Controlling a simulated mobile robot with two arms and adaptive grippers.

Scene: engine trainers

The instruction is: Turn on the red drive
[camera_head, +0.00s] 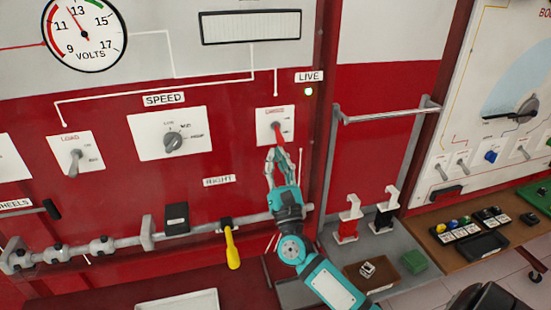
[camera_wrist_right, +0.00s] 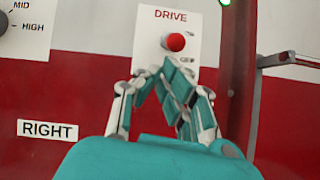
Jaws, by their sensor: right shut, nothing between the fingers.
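The red-tipped drive switch (camera_head: 278,128) sits on a white plate (camera_head: 268,113) on the red panel in the head view. In the right wrist view the plate reads DRIVE, and the red knob (camera_wrist_right: 175,42) shows above my fingertips. My right gripper (camera_head: 277,153) is shut and empty, just below the switch. In the wrist view its fingertips (camera_wrist_right: 165,72) come together a little below the red knob; I cannot tell whether they touch the lever. A green light (camera_head: 309,91) is lit beside the LIVE label (camera_head: 309,77). My left gripper is not in view.
The speed knob (camera_head: 172,142) and load switch (camera_head: 76,158) are to the left. A grey rail (camera_head: 113,244) with a yellow-handled lever (camera_head: 232,247) runs below. A metal handle bar (camera_head: 388,114) stands out at the right, above a grey shelf with red (camera_head: 347,228) and black (camera_head: 384,217) clamps.

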